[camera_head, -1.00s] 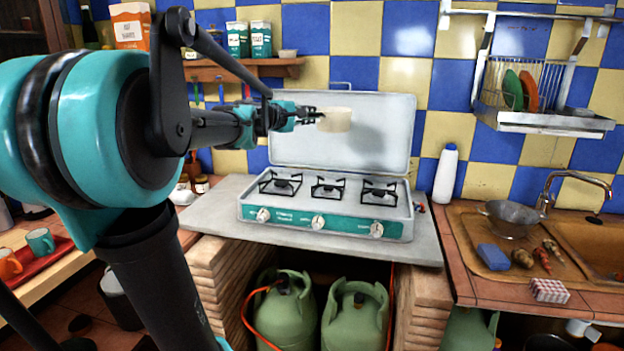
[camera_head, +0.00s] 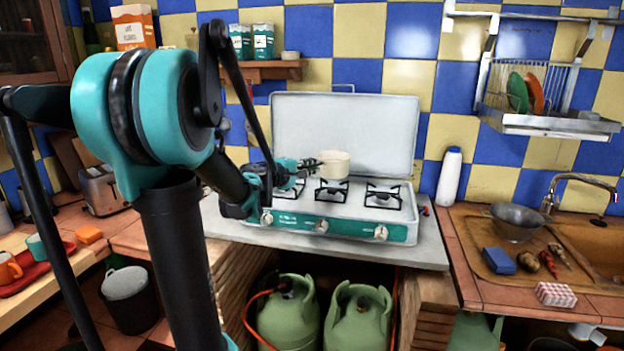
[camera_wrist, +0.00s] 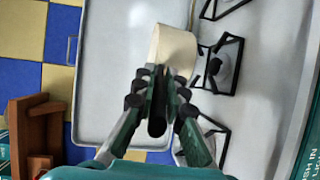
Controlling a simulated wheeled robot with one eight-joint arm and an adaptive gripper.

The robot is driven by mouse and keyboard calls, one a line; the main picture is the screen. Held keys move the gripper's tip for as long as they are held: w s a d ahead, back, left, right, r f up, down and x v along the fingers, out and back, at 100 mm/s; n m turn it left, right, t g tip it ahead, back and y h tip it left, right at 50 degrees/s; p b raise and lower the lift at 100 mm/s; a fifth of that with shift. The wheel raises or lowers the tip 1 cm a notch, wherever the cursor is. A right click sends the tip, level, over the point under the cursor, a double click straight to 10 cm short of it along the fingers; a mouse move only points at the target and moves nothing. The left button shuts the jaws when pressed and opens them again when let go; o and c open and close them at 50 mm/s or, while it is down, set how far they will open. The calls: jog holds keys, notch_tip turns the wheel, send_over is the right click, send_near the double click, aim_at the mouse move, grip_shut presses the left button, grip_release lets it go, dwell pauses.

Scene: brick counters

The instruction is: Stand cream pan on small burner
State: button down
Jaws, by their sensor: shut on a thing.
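The cream pan (camera_head: 334,165) is upright, just above or at the middle burner (camera_head: 330,191) of the white stove (camera_head: 300,229); I cannot tell whether it touches the grate. My gripper (camera_head: 314,167) is left of the pan and shut on its handle. There the middle burner (camera_wrist: 217,66) shows to the right of the pan. The left burner (camera_head: 287,189) is partly behind my gripper; the right burner (camera_head: 383,196) is bare.
The raised stove lid (camera_head: 380,130) stands close behind the pan. A white bottle (camera_head: 449,175) is right of the stove. A wooden shelf (camera_head: 265,70) with tins is on the tiled wall. Green gas cylinders (camera_head: 358,318) are under the counter.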

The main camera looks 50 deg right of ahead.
jog(key=shift+f, duration=2.25)
jog(key=c, duration=1.6)
grip_release()
